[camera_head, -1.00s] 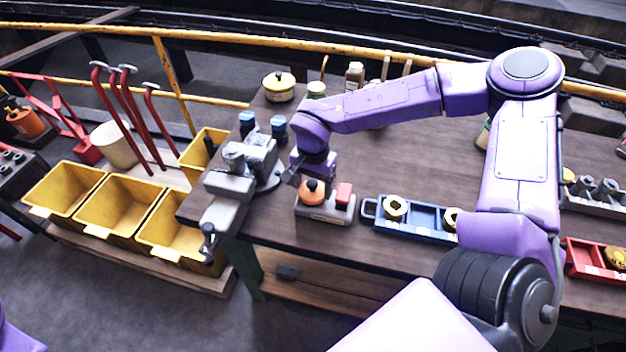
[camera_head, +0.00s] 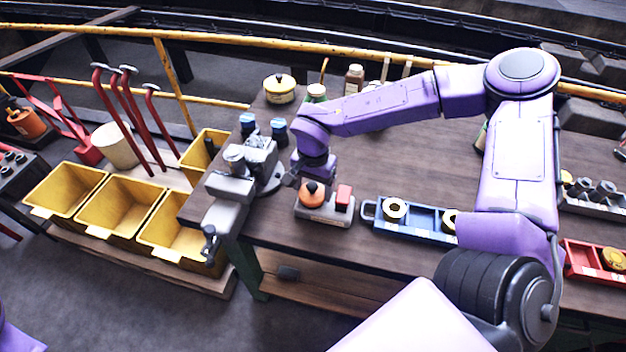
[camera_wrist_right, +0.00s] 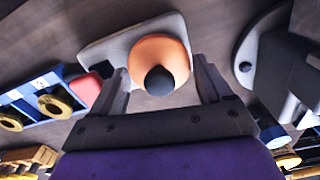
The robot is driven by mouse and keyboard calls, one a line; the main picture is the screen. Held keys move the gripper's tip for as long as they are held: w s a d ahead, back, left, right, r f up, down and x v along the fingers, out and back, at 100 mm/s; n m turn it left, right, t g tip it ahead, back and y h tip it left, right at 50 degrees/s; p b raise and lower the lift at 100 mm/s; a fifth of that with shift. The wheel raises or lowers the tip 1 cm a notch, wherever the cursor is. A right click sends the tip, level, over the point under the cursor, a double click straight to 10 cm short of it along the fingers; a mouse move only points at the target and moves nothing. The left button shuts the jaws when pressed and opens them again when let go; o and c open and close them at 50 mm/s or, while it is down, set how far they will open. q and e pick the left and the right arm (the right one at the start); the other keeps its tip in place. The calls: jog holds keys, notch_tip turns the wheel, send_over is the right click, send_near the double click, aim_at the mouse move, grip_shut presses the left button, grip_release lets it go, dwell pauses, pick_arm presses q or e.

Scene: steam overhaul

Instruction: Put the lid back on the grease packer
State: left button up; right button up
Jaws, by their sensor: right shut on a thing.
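The grease packer (camera_head: 322,216) is a low grey base with an orange dome and a red block, near the front edge of the bench. The orange dome with a black knob on top, which I take for the lid (camera_head: 312,198), is over the left part of the base. It also shows in the right wrist view (camera_wrist_right: 160,55). My right gripper (camera_wrist_right: 159,70) has its fingers on either side of it and is shut on it. I cannot tell whether the lid is fully seated. My left gripper is not in view.
A grey vise (camera_head: 230,188) stands close to the left. A blue tray (camera_head: 410,226) with brass rings lies to the right. A pot (camera_head: 278,96) and bottles stand behind. Yellow bins (camera_head: 118,213) are at the left. The bench middle is mostly clear.

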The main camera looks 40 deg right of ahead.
jog(key=shift+f+p, duration=0.15)
jog(key=shift+p, duration=0.6)
dwell(0.8)
jog(key=o, duration=1)
jog(key=shift+c, duration=0.2)
notch_tip(320, 180, up, 2)
jog(key=p, duration=0.3)
jog(key=shift+r, duration=2.5)
